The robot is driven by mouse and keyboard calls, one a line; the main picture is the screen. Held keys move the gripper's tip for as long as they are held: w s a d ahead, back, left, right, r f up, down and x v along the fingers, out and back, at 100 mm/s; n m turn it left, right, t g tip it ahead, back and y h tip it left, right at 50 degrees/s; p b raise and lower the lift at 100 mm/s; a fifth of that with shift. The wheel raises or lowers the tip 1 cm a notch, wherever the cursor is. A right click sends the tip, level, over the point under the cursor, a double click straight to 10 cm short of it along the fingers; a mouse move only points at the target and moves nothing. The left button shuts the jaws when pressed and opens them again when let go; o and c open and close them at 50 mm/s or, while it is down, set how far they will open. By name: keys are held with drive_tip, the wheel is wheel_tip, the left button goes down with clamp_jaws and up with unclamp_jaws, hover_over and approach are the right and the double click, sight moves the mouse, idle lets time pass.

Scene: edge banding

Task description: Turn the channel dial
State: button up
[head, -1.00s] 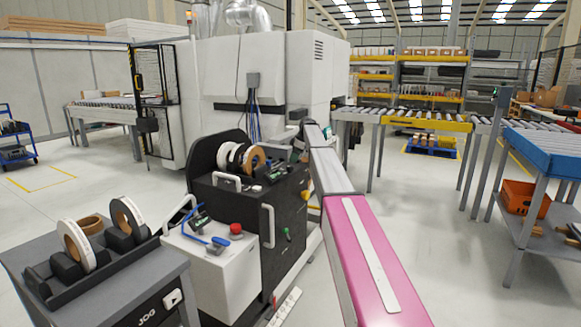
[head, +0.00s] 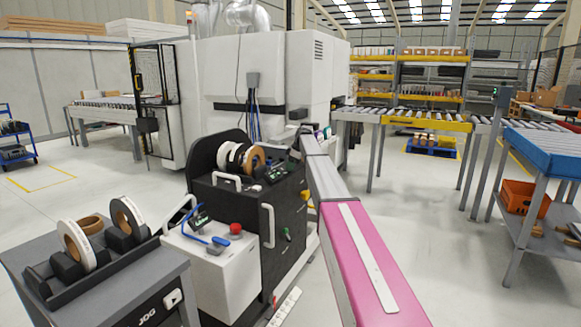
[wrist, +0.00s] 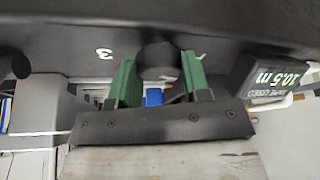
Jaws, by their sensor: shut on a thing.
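The channel dial (wrist: 157,58) is a dark round knob on a dark panel at the top centre of the wrist view. My gripper (wrist: 158,80) has its two green fingers on either side of the knob and is shut on it. A white digit 3 (wrist: 104,53) shows on the panel left of the knob, and other markings near it are partly hidden. In the head view the dial cannot be made out; my arm reaches to the black unit (head: 285,225) with tape reels.
In the head view, a white control box (head: 215,262) with a red button stands before the black unit. A grey cart (head: 125,285) with reels is at left.

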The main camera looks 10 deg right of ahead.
drive_tip(key=m+t, duration=0.1)
drive_tip(key=m, duration=0.2)
drive_tip(key=shift+s, duration=0.15)
drive_tip(key=m+t+h, duration=0.1)
drive_tip(key=m, duration=0.2)
drive_tip(key=shift+m, duration=0.3)
drive_tip(key=m+t+h, duration=0.1)
drive_tip(key=m, duration=0.2)
drive_tip(key=shift+a+m, duration=0.1)
drive_tip(key=shift+m, duration=0.2)
drive_tip(key=m+h, duration=0.1)
drive_tip(key=m, duration=0.2)
drive_tip(key=shift+m+h, duration=0.3)
drive_tip(key=shift+h, duration=0.1)
drive_tip(key=m+h, duration=0.1)
drive_tip(key=m, duration=0.2)
drive_tip(key=shift+a+m, duration=0.15)
drive_tip(key=shift+m, duration=0.15)
drive_tip(key=m+h, duration=0.1)
drive_tip(key=m, duration=0.2)
drive_tip(key=shift+m+h, duration=0.3)
drive_tip(key=m, duration=0.3)
drive_tip(key=m+g+h, duration=0.1)
drive_tip(key=m, duration=0.1)
drive_tip(key=shift+m+g+h, duration=0.3)
drive_tip(key=shift+m, duration=0.1)
